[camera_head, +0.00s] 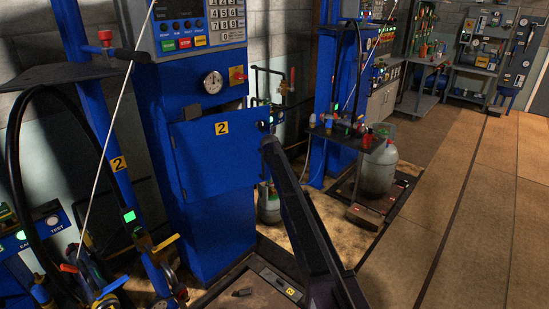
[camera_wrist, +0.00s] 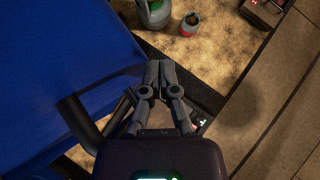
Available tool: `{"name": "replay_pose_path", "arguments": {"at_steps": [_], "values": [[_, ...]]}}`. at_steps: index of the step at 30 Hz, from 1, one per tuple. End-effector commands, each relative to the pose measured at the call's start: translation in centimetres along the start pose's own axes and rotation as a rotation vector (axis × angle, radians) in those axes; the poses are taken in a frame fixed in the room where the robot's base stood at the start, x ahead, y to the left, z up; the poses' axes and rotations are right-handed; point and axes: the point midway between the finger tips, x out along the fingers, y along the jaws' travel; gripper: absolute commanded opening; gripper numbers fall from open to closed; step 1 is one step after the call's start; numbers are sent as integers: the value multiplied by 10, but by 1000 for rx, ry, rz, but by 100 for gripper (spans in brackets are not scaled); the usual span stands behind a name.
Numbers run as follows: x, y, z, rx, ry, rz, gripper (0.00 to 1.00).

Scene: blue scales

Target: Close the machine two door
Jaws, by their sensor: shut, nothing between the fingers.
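The machine two cabinet (camera_head: 215,235) is a tall blue column left of centre in the head view. Its blue door (camera_head: 205,160) bears a yellow "2" label. The door stands out from the cabinet face, its right edge reaching past the column, so it looks open. My dark arm rises in front of it, with its upper end at the door's right edge. The fingers cannot be made out there. In the wrist view my gripper (camera_wrist: 159,66) is shut and empty. A broad blue surface (camera_wrist: 60,60) lies to its left; whether they touch is unclear.
A control panel (camera_head: 200,25) and gauge (camera_head: 213,82) sit above the door. A grey-green cylinder (camera_head: 269,203) stands behind it on the floor. Another blue machine (camera_head: 330,90) and a grey gas bottle (camera_head: 376,168) stand further back. The floor at right (camera_head: 470,220) is clear.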

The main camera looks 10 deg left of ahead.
Motion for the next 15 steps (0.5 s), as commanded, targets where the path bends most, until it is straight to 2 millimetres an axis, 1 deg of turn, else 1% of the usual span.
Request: {"name": "replay_pose_path", "arguments": {"at_steps": [8, 15], "values": [[0, 0, 0, 0, 0, 0, 0], [-5, -5, -6, 0, 0, -1, 0]]}}
